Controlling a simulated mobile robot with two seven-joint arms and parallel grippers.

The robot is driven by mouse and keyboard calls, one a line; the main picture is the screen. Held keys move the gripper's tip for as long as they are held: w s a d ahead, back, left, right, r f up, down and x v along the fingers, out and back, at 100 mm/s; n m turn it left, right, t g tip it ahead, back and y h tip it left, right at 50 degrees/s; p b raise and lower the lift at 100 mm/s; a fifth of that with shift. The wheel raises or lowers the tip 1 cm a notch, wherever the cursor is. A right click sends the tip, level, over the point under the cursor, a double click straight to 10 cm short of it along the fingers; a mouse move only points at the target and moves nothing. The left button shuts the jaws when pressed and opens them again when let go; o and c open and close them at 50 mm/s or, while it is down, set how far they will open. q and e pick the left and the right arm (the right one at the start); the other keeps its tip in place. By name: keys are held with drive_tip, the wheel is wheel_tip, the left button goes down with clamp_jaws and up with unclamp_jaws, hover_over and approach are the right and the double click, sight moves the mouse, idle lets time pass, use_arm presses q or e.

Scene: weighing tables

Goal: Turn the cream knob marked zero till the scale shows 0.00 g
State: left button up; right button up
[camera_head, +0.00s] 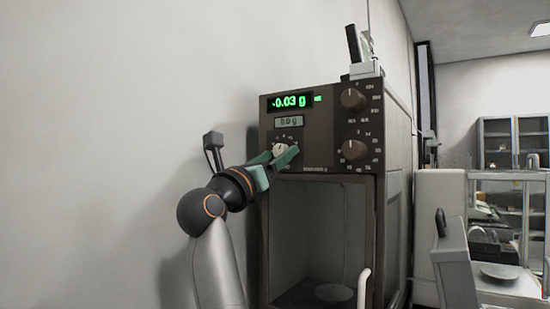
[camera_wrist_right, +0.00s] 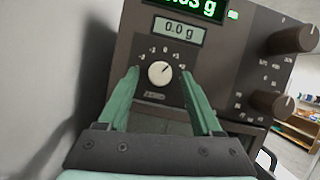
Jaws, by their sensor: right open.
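The scale (camera_head: 320,165) is a dark brown cabinet with a glass-fronted chamber below its panel. Its green display (camera_head: 290,102) reads -0.03 g. A small grey display (camera_head: 289,122) under it reads 0.0 g. The cream knob (camera_head: 279,148) sits below that, and in the right wrist view the cream knob (camera_wrist_right: 159,72) has a dark pointer line tilted up and to the right. My right gripper (camera_head: 281,156) has green fingers, one on each side of the knob. In the right wrist view, gaps show between knob and fingers. My left gripper is not in view.
Two large brown knobs, an upper one (camera_head: 353,98) and a lower one (camera_head: 353,150), are on the panel's right. A white handle (camera_head: 363,290) stands at the chamber's front. A wall is close on the left. Another weighing device (camera_head: 455,262) stands at the right.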

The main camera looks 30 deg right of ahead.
clamp_jaws()
idle(0.4)
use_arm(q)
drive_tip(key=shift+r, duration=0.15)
